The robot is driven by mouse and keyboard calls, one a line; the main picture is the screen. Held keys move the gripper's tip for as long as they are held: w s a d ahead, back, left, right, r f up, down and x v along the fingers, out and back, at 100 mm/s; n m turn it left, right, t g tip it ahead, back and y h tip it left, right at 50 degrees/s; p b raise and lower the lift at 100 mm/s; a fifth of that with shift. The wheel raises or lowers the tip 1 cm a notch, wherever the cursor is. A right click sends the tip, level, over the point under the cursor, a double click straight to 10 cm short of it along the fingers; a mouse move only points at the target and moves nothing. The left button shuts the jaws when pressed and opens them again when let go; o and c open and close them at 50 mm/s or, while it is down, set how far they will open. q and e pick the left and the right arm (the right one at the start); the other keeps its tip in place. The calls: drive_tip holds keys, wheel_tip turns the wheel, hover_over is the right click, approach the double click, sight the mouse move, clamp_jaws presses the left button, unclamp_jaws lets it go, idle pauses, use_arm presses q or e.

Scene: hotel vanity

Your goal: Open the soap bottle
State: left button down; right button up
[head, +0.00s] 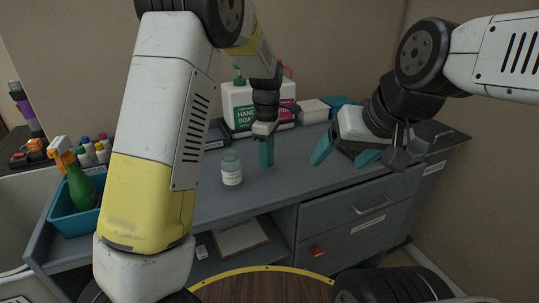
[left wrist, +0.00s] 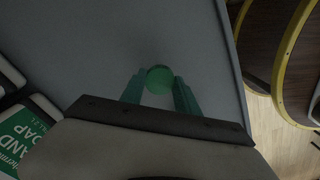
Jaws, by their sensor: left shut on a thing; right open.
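A small white bottle (head: 232,177) with a grey-green top stands upright on the grey counter. My left gripper (head: 267,162) points down just to its right, apart from it. In the left wrist view my left gripper (left wrist: 159,88) is shut on a round green cap (left wrist: 159,76), seen from above between the fingertips. The small bottle does not show in that view. A large white hand soap jug (head: 237,97) stands at the back, partly behind my left wrist; its green label (left wrist: 22,135) shows in the left wrist view. My right gripper (head: 345,155) is open and empty over the counter's right part.
A blue bin (head: 61,208) with a green spray bottle (head: 82,188) stands at the left. White and blue boxes (head: 313,110) stand at the back right. A clipboard (head: 240,238) lies on the shelf below. The counter's front middle is clear.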

sight(271, 170)
use_arm(q)
drive_tip(key=shift+w+d+f, duration=0.1)
drive_tip(key=shift+w+d, duration=0.2)
drive_tip(key=shift+w, duration=0.2)
drive_tip(key=shift+w+d, duration=0.25)
drive_tip(key=shift+w, duration=0.2)
drive_tip(key=shift+f, duration=1.75)
drive_tip(key=shift+f, duration=0.1)
drive_tip(key=c, duration=0.9)
unclamp_jaws()
